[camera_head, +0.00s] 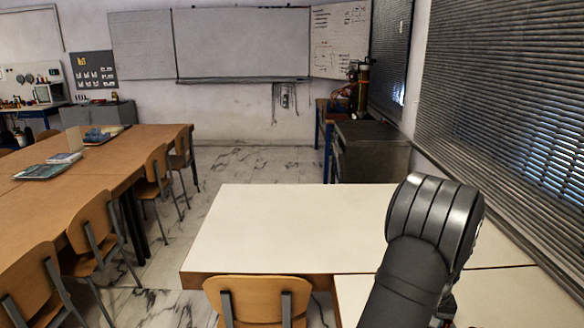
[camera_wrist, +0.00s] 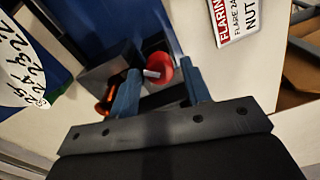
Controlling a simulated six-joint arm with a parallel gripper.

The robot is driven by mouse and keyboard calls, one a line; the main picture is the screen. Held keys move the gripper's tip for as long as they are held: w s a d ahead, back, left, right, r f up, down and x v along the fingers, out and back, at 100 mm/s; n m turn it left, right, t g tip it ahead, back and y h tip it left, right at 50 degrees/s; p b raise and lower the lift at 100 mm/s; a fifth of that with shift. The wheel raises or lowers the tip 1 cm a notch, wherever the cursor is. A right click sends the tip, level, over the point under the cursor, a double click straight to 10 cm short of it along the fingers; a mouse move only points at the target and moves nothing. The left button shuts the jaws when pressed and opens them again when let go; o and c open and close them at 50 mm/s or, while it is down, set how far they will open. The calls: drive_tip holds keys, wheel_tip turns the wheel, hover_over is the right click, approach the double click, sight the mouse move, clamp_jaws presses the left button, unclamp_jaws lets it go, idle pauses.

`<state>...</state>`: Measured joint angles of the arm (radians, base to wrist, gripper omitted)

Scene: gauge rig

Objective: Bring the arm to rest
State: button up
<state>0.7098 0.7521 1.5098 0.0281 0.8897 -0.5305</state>
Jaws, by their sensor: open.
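My gripper (camera_wrist: 160,68) shows in the wrist view with its two blue-grey fingers apart. A round red part (camera_wrist: 159,64) with a white pin shows between and beyond the fingers, next to a dark box-shaped block (camera_wrist: 104,70). I cannot tell whether a finger touches it. In the head view my dark grey arm rises at the lower right over the pale table (camera_head: 290,225). My gripper is hidden there.
In the wrist view, a white plate with numbers (camera_wrist: 22,62) is at left and a "FLARING" label (camera_wrist: 238,18) at upper right. A wooden chair (camera_head: 258,298) stands at the pale table's front. Its left part is clear. Window blinds (camera_head: 510,90) are at right.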

drive_tip(key=shift+w+d+n, duration=0.1)
drive_tip(key=shift+n, duration=0.2)
drive_tip(key=shift+f+m, duration=0.1)
drive_tip(key=shift+m, duration=1)
drive_tip(key=shift+s+f, duration=0.1)
drive_tip(key=shift+s, duration=0.15)
wheel_tip(320, 180, up, 18)
drive_tip(key=f+m, duration=0.1)
drive_tip(key=m, duration=1.2)
wheel_tip(320, 180, down, 17)
drive_tip(key=shift+w+r, duration=0.1)
